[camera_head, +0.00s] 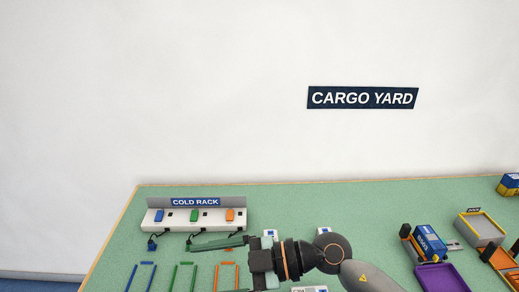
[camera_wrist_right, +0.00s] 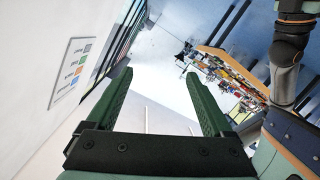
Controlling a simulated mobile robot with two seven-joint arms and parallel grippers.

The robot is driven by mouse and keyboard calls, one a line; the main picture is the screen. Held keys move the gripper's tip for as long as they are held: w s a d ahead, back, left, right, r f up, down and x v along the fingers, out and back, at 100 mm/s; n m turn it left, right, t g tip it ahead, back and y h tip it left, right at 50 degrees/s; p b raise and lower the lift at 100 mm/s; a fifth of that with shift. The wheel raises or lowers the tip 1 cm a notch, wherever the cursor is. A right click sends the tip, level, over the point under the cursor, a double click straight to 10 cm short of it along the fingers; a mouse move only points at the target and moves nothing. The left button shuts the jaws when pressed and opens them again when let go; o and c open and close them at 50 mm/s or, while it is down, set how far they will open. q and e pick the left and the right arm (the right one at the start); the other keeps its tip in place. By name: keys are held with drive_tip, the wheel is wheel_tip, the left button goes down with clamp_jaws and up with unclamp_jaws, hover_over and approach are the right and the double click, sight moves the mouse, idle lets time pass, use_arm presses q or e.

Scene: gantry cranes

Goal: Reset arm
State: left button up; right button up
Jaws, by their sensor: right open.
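My right arm enters the head view from the lower right, with its gripper (camera_head: 195,245) pointing left above the green table, in front of the cold rack (camera_head: 240,202). In the right wrist view the same gripper (camera_wrist_right: 158,74) shows two green fingers spread wide apart with nothing between them. In that view the fingers point at the room, with a pale wall behind them. My left gripper is not in either view.
The green table (camera_head: 320,200) has colored slot outlines near the gripper. A blue container (camera_head: 429,242), a purple tray (camera_head: 440,279) and a grey-topped yellow box (camera_head: 481,227) stand at the right. The table's back middle is clear. A wall sign (camera_wrist_right: 76,73) shows in the wrist view.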

drive_tip(key=w+d+r+m+t+y, duration=0.1)
drive_tip(key=w+d+r+m+t, duration=0.3)
drive_tip(key=t, duration=0.4)
drive_tip(key=w+d+r+m+t+y, duration=0.1)
drive_tip(key=w+d+r+m+t, duration=0.1)
drive_tip(key=d+r+m+t, duration=0.35)
drive_tip(key=w+d+f+m+t+h, duration=0.3)
drive_tip(key=d+f+m+t+h, duration=0.2)
drive_tip(key=d+f+m+h, duration=0.75)
drive_tip(key=s+d+f+m+g+h, duration=0.2)
drive_tip(key=s+d+f+g+h, duration=0.5)
drive_tip(key=f, duration=0.4)
drive_tip(key=s+d+f+n+g+y, duration=0.1)
drive_tip(key=s+f+g, duration=0.3)
drive_tip(key=s, duration=0.4)
drive_tip(key=s+f+n+g+y, duration=0.1)
drive_tip(key=s+f+g, duration=0.25)
drive_tip(key=s, duration=0.55)
drive_tip(key=w+a+f+t+y+p, duration=0.2)
drive_tip(key=w+a+f+t+p, duration=0.1)
drive_tip(key=f, duration=0.5)
drive_tip(key=shift+w+a+t, duration=0.6)
drive_tip(key=shift+w+t, duration=0.2)
drive_tip(key=shift+t, duration=0.5)
